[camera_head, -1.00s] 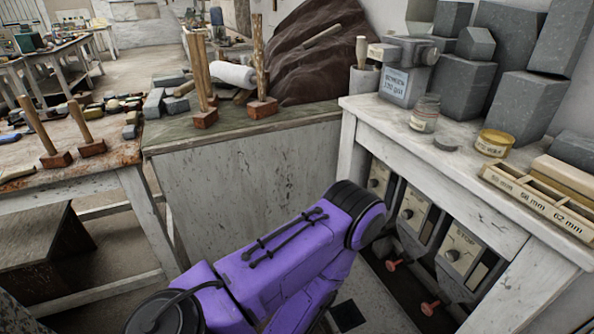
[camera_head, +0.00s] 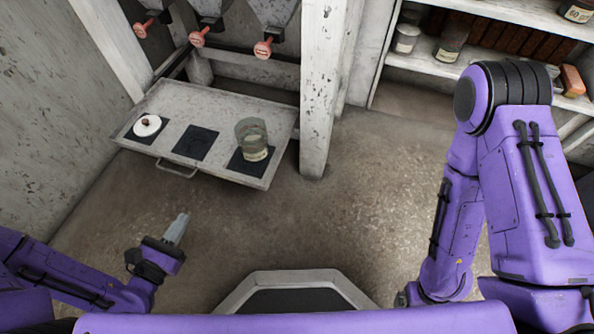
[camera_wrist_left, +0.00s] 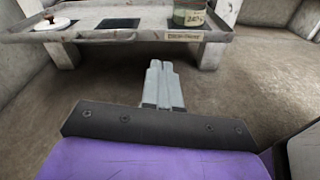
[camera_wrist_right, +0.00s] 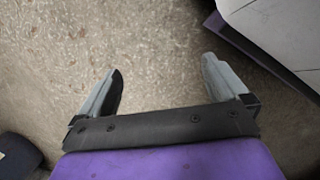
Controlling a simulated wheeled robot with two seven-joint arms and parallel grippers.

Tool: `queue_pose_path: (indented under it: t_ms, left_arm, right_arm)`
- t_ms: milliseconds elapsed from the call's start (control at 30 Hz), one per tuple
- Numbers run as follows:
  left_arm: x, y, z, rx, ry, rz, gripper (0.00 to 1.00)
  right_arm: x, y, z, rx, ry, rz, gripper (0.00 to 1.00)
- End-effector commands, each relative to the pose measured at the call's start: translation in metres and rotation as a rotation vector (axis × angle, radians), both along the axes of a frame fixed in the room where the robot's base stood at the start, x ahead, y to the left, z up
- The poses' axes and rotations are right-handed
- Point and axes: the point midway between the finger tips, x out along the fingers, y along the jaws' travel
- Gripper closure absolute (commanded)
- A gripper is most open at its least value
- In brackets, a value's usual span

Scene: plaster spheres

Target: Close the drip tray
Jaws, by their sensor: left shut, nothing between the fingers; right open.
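The drip tray (camera_head: 222,163) is a grey, pulled-out tray under the dispensers, with dark square pads and a wire handle (camera_head: 176,173) on its front edge. A round white lid with a knob (camera_head: 147,125) sits on its left pad, a glass jar (camera_head: 252,139) on its right pad. The middle pad is bare. My left gripper (camera_head: 181,222) is shut and empty, in front of the tray and apart from it. In the left wrist view the shut fingers (camera_wrist_left: 162,80) point towards the tray's front. My right gripper (camera_wrist_right: 158,80) is open and empty above the floor.
Red-knobbed valves (camera_head: 198,38) hang above the tray's back. A white post (camera_head: 320,90) stands at the tray's right. A shelf with jars (camera_head: 450,45) is at the upper right. The floor (camera_head: 340,225) before the tray is clear.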

Motion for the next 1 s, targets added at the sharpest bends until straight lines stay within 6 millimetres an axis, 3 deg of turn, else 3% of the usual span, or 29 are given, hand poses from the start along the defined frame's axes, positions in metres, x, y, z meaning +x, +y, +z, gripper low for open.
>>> queue_pose_path:
  t_ms: [33,67,367,1000]
  left_arm:
    - [-0.001,0.003,-0.02,-0.072,-0.018,0.009,1.0]
    - [-0.002,0.003,-0.02,-0.112,-0.026,0.01,1.0]
    - [0.001,0.001,-0.012,-0.205,-0.047,0.002,1.0]
    - [0.115,-0.04,-0.014,-0.2,-0.046,0.0,1.0]
  right_arm:
    - [-0.002,-0.001,-0.024,0.005,0.016,0.012,0.0]
    - [-0.003,-0.001,-0.027,0.007,0.026,0.019,0.0]
    - [-0.005,-0.003,-0.028,0.009,0.036,0.034,0.0]
    - [0.038,-0.038,-0.075,-0.108,-0.202,0.067,0.0]
